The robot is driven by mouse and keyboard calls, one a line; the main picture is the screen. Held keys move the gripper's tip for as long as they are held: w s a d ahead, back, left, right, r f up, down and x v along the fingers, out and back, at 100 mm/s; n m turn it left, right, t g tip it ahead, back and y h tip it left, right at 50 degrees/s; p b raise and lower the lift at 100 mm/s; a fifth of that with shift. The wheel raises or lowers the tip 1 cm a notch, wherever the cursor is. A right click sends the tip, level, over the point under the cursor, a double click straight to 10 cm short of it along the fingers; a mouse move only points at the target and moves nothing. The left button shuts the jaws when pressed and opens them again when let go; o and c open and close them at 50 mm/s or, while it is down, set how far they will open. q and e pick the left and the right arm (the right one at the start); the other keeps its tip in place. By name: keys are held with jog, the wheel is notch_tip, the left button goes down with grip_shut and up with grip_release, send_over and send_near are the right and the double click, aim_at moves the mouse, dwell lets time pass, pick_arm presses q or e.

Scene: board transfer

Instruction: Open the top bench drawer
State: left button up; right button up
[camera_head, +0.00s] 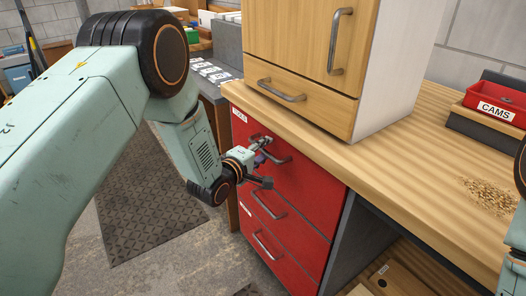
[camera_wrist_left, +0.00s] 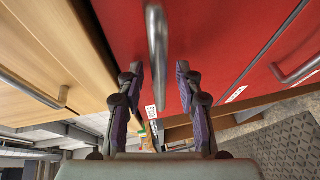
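The red top bench drawer (camera_head: 311,188) appears closed, flush with the drawers below it. Its grey bar handle (camera_head: 284,159) is partly hidden by my left gripper in the head view. My left gripper (camera_head: 264,160) is at this handle, in front of the drawer face. In the left wrist view the gripper (camera_wrist_left: 161,78) has its two purple-padded fingers apart. The handle (camera_wrist_left: 157,40) runs lengthwise in line with the gap between them, with visible space on both sides. My right gripper is out of view.
Lower red drawers have handles (camera_head: 268,207) just below. A wooden cabinet (camera_head: 302,50) with its own handles stands on the wooden bench top (camera_head: 400,150). A red CAMS bin (camera_head: 497,103) sits at the right. A dark floor mat (camera_head: 150,215) lies left of the drawers.

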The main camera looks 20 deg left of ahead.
pick_arm(q)
jog(key=shift+a, duration=0.1)
jog(key=shift+c, duration=1.4)
grip_shut()
